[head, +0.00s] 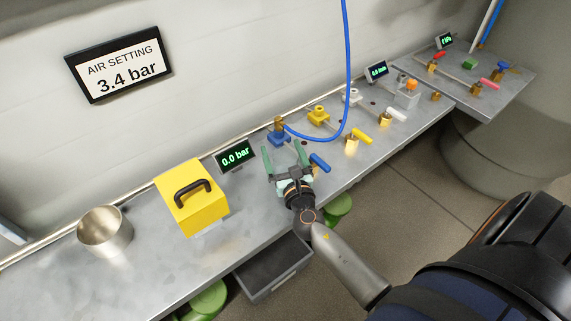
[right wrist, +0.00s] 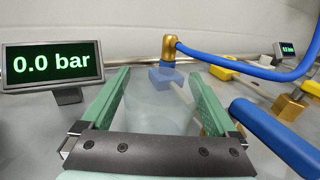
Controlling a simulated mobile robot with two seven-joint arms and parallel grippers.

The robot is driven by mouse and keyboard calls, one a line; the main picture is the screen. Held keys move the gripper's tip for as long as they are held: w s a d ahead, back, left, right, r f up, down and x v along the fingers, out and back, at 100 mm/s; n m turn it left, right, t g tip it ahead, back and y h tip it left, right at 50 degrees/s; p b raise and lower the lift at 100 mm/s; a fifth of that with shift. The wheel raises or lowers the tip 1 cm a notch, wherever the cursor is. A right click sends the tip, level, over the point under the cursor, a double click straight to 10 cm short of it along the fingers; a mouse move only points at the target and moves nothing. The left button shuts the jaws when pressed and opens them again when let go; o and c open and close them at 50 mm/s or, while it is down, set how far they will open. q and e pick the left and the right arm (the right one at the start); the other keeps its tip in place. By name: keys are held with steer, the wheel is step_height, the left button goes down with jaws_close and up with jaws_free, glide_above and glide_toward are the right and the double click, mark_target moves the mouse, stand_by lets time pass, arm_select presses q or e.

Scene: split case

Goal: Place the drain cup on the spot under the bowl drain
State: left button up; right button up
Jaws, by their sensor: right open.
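My right gripper (head: 283,147) is open over the bench, its two green fingers pointing at a blue block fitting with a brass elbow (head: 279,130). In the right wrist view, a faint see-through shape (right wrist: 160,108) shows between the open fingers; I cannot tell whether it is a bowl or a cup, or whether the fingers touch it. A round metal cup (head: 104,232) stands upright at the left end of the bench, far from the gripper. I cannot make out a marked spot or a drain. My left gripper is not in view.
A yellow box (head: 191,196) with a black handle stands between the cup and a 0.0 bar display (head: 235,156). A blue hose (head: 348,70) hangs to the brass elbow. A blue lever (head: 320,163) is close right of the gripper. Bench (head: 150,275) around the cup is clear.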

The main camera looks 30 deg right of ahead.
mark_target(282, 162)
steer(key=shift+w+d, duration=0.1)
steer(key=shift+w, duration=0.1)
steer(key=c, duration=1.3)
steer(key=shift+o, duration=0.2)
steer(key=shift+r+p, duration=0.4)
steer(key=shift+r, duration=0.15)
step_height(282, 162, up, 2)
steer(key=shift+r+p, duration=0.15)
steer(key=shift+p, duration=0.7)
steer(key=s+a+r+p, duration=0.45)
steer(key=s+r, duration=0.55)
steer(key=s, duration=0.3)
steer(key=w+a+r+n+y, duration=0.2)
steer(key=a+r+n+y, duration=0.1)
steer(key=a+r+y, duration=0.2)
steer(key=shift+w+a+r+n+t+y+b, duration=0.3)
steer(key=shift+w+a+t+b, duration=0.15)
steer(key=shift+a, duration=0.45)
